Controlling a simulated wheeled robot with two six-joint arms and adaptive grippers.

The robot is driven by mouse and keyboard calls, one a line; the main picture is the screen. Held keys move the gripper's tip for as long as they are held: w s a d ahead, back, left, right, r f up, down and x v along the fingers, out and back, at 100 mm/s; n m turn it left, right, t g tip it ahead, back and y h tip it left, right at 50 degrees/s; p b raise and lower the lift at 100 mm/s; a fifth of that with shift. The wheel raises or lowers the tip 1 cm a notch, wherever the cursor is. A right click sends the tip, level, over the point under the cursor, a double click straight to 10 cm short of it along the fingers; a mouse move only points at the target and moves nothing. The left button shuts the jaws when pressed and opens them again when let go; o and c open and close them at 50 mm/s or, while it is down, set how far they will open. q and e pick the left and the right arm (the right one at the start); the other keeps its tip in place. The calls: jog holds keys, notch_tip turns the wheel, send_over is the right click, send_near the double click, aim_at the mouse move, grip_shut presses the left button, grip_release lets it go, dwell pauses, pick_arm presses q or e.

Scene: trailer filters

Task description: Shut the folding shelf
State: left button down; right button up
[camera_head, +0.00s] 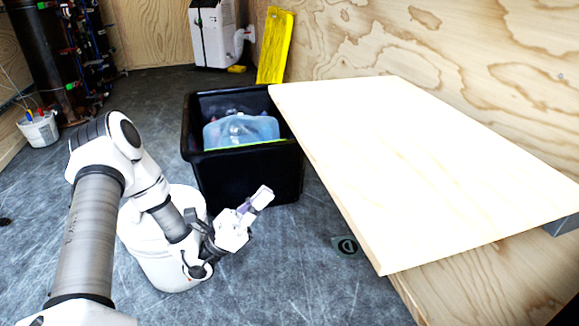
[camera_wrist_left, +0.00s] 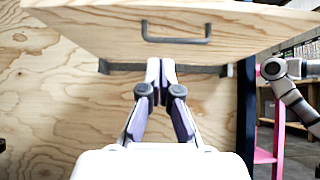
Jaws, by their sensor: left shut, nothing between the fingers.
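The folding shelf (camera_head: 420,165) is a pale wooden panel that stands out level from the plywood wall at the right of the head view. In the left wrist view the shelf (camera_wrist_left: 90,30) spans the top, with a grey bar handle (camera_wrist_left: 177,39) on the face seen there. My left gripper (camera_head: 263,196) is shut and empty, left of the shelf and apart from it in the head view. In the wrist view its fingertips (camera_wrist_left: 160,70) show below the handle, in front of a dark metal bar (camera_wrist_left: 205,69) on the wall. My right gripper is not in view.
A black bin (camera_head: 245,175) holding clear bottles stands beyond my left gripper. A white bucket (camera_head: 165,265) is behind my left arm. A yellow folded sign (camera_head: 274,45) leans on the far wall. The floor (camera_head: 290,270) between bucket and shelf is mostly clear.

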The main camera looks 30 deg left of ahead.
pick_arm(q)
jog(key=w+d+r+b, duration=0.2)
jog(key=w+d+r, duration=0.2)
jog(key=r, duration=0.6)
jog(key=shift+w, duration=0.2)
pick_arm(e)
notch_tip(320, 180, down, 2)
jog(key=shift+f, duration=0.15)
